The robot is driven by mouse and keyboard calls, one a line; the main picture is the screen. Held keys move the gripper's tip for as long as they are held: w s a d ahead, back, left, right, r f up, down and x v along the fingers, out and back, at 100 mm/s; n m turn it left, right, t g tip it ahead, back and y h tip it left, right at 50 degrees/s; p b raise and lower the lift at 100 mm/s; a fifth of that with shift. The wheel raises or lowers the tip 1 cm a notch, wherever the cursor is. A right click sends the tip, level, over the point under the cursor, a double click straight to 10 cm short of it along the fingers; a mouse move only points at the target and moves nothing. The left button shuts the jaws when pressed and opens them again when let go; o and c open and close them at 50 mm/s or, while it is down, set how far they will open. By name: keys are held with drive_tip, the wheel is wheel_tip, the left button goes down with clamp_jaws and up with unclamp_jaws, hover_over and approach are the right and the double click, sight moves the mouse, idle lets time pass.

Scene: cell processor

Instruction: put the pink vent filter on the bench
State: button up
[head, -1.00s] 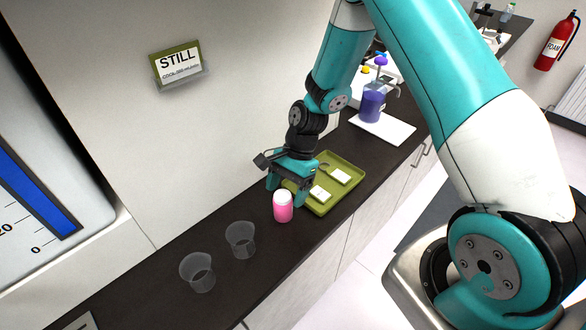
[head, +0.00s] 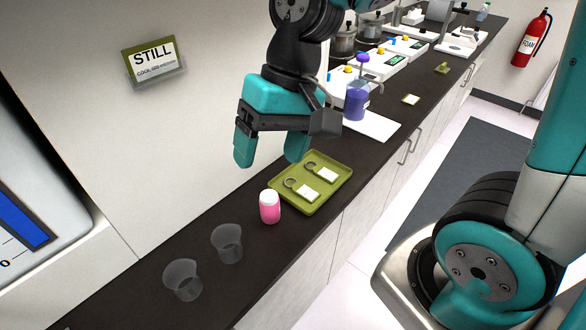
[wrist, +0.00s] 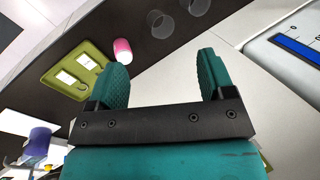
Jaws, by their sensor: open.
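The pink vent filter (head: 269,207), a small pink cylinder with a white top, stands upright on the dark bench (head: 222,283), just left of the green tray. It also shows in the wrist view (wrist: 122,50), beyond the left finger. My gripper (head: 269,160) is open and empty. It hangs above the back part of the bench, higher than the filter and apart from it. Nothing shows between the two teal fingers in the wrist view (wrist: 165,78) except bench and wall.
The green tray (head: 318,201) holds two tagged rings. Two clear cups (head: 227,243) stand left of the filter. A white board with a purple bottle (head: 355,104) and several devices stand farther back. A STILL sign (head: 153,60) is on the wall. Bare bench lies in front of the filter.

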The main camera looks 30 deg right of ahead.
drive_tip(key=s+a+r+n, duration=0.1)
drive_tip(key=s+r+n, duration=0.1)
drive_tip(key=s+n, duration=0.4)
drive_tip(key=shift+s+r+n+t, duration=0.2)
drive_tip(key=shift+s+n+t, duration=0.15)
drive_tip(key=shift+s, duration=0.8)
drive_tip(key=shift+a, duration=0.1)
